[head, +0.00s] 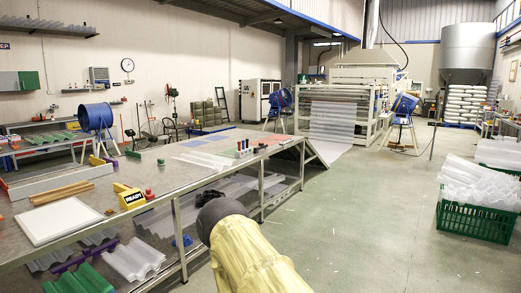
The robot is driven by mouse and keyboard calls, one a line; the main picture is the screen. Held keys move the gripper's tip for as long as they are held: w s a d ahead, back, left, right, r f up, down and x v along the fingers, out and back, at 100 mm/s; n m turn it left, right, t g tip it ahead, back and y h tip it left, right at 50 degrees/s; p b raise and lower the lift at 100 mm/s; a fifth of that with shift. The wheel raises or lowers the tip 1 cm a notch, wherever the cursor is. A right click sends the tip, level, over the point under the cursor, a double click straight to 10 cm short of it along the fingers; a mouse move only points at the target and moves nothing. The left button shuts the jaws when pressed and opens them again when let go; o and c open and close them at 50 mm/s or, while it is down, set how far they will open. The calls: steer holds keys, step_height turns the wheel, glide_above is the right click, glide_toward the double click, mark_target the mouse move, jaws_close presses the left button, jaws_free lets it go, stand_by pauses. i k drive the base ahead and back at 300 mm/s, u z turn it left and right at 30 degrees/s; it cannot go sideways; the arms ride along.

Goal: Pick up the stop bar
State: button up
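No part in view is clearly marked as the stop bar. A long pale grey bar (62,180) lies on the left part of the metal workbench (150,176), with a small yellow piece by its right end. Brown wooden strips (62,193) lie just in front of it. I cannot tell which of these is the stop bar. My arm, in a pale yellow cover with a dark rounded end, reaches up from the bottom middle, in front of the bench's near edge. My gripper's fingers do not show, and nothing is seen held.
A white panel (58,219), yellow READY block (130,196) and several small bottles (243,147) are on the bench. Corrugated offcuts (134,258) lie beneath it. A green crate (475,221) of clear sheets stands right. The floor between (365,215) is open.

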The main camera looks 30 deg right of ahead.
mark_target(262, 145)
steer(key=z, duration=0.15)
steer(key=i, duration=0.6)
steer(key=z, duration=0.85)
steer(key=i, duration=1.95)
steer(key=z, duration=0.75)
steer(key=i, duration=1.65)
steer(key=u, duration=0.25)
steer(key=i, duration=2.15)
steer(key=z, duration=1.1)
steer(key=i, duration=0.3)
